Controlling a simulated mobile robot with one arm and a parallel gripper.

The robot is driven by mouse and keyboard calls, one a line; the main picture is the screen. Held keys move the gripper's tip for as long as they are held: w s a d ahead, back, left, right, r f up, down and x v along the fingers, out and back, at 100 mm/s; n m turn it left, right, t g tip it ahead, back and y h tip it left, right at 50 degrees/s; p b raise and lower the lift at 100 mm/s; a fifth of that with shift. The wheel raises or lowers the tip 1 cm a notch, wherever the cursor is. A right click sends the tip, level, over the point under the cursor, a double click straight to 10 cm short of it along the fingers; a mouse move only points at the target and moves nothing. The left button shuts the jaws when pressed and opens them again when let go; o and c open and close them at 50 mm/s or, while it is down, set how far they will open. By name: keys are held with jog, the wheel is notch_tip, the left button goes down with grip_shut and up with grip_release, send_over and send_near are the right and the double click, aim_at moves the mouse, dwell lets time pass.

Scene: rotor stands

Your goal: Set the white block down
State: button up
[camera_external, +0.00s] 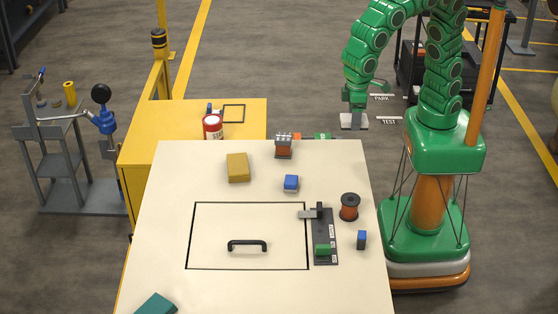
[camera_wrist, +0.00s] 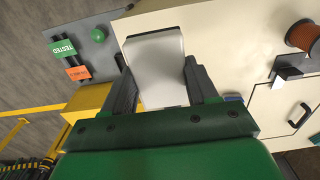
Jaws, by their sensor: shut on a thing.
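The white block (camera_external: 354,121) hangs below my gripper (camera_external: 355,107) in the external view, level with the far right edge of the cream table (camera_external: 160,220) in the picture. In the wrist view the block (camera_wrist: 156,68) is a pale flat plate between the two dark fingers of my gripper (camera_wrist: 158,80). My gripper is shut on it. The block's height above what lies below cannot be told.
A grey panel with green TESTED (camera_wrist: 62,48) and orange labels lies beyond the table edge.

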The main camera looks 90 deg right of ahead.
jog(key=w+a+f, duration=0.2)
jog(key=w+a, duration=0.1)
jog(key=w, duration=0.1)
send_over(329, 166)
jog(key=shift+d+f, duration=0.1)
jog(key=shift+f, duration=3.1)
jog(key=shift+w+f, duration=0.1)
jog(key=shift+f, duration=1.25)
jog(key=shift+f, duration=0.15)
jog(key=o, duration=1.1)
notch_tip(329, 166, up, 12)
